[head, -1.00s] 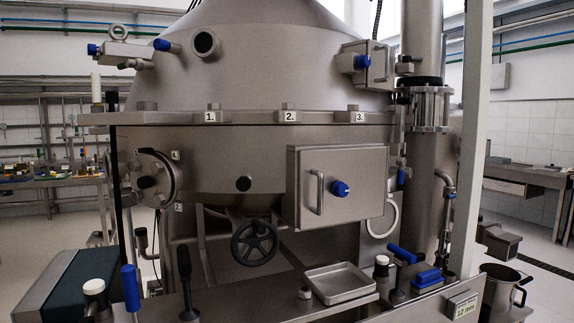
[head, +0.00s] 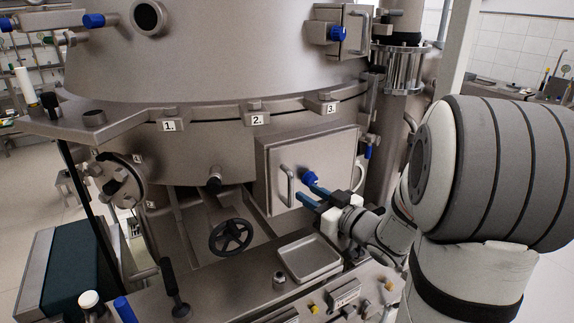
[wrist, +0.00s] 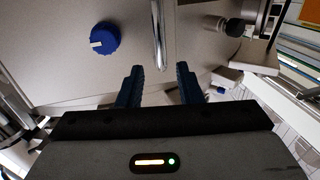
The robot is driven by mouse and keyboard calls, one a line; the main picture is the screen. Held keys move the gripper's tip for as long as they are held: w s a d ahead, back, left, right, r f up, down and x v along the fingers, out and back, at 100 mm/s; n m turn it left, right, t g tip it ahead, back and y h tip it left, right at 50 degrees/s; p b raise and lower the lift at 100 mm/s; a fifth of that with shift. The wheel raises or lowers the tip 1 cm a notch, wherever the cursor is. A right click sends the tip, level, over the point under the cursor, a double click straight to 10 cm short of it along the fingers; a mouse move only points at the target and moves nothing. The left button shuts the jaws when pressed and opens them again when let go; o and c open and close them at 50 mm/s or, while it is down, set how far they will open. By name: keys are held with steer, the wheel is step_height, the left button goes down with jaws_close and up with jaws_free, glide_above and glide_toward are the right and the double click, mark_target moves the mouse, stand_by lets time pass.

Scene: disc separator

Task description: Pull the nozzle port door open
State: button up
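The nozzle port door, which I take to be the square steel door (head: 335,155) on the machine's front, looks shut in the head view. It carries an upright bar handle (head: 289,186) and a blue knob (head: 308,178). My gripper (head: 304,191) is open and empty, with blue fingers pointing at the door just right of the handle. In the wrist view the handle (wrist: 160,35) lines up between the spread fingertips (wrist: 160,72), and the knob (wrist: 105,38) is to the left. I cannot tell how far the fingertips are from the handle.
A shallow steel tray (head: 312,272) lies on the ledge below the door. A black handwheel (head: 230,236) is to the lower left. A smaller box with a blue knob (head: 337,33) is above right. The space left of the door's handle, in front of the machine, looks clear.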

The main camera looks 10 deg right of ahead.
mark_target(291, 180)
steer(key=p+x, duration=0.1)
steer(key=x, duration=0.6)
steer(key=shift+w+a+p, duration=0.2)
steer(key=shift+p, duration=0.1)
steer(key=shift+c, duration=0.4)
jaws_close()
steer(key=shift+r, duration=0.1)
